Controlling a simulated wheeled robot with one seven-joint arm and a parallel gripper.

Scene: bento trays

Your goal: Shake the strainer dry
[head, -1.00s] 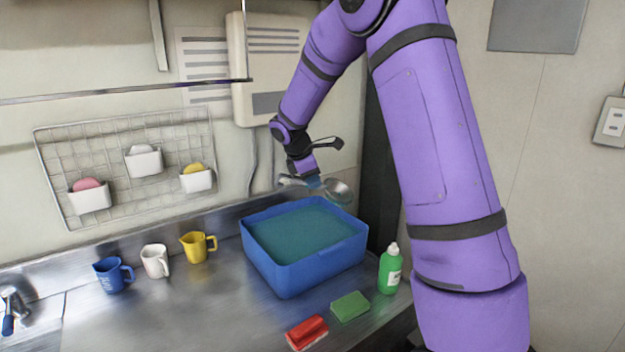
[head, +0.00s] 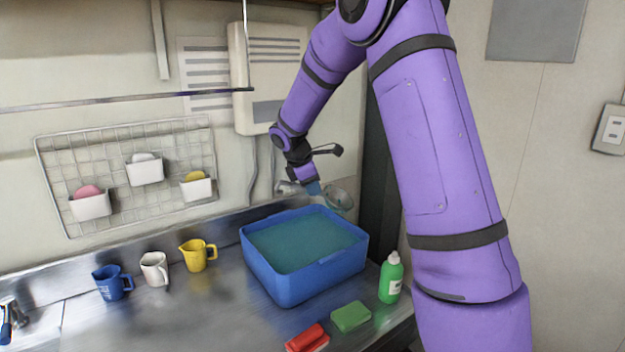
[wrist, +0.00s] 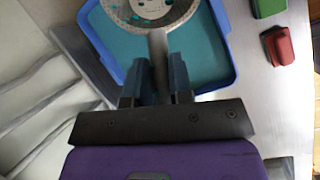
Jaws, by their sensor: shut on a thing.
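The strainer (head: 340,198) is a round metal bowl with a handle, seen at the far right corner of the blue basin. In the wrist view the strainer (wrist: 143,8) shows at the top, with teal specks on its mesh and its handle running down between my fingers. My gripper (head: 314,188) is shut on the handle and holds the strainer above the basin's rim. The blue basin (head: 290,292) holds teal water and stands on the steel counter. In the wrist view the basin (wrist: 222,85) lies below the strainer.
A green bottle (head: 390,280), a green sponge (head: 351,316) and a red sponge (head: 306,338) are near the basin's front right. Blue (head: 112,284), white (head: 155,269) and yellow (head: 196,257) cups stand left. A wire rack (head: 110,165) hangs on the wall behind.

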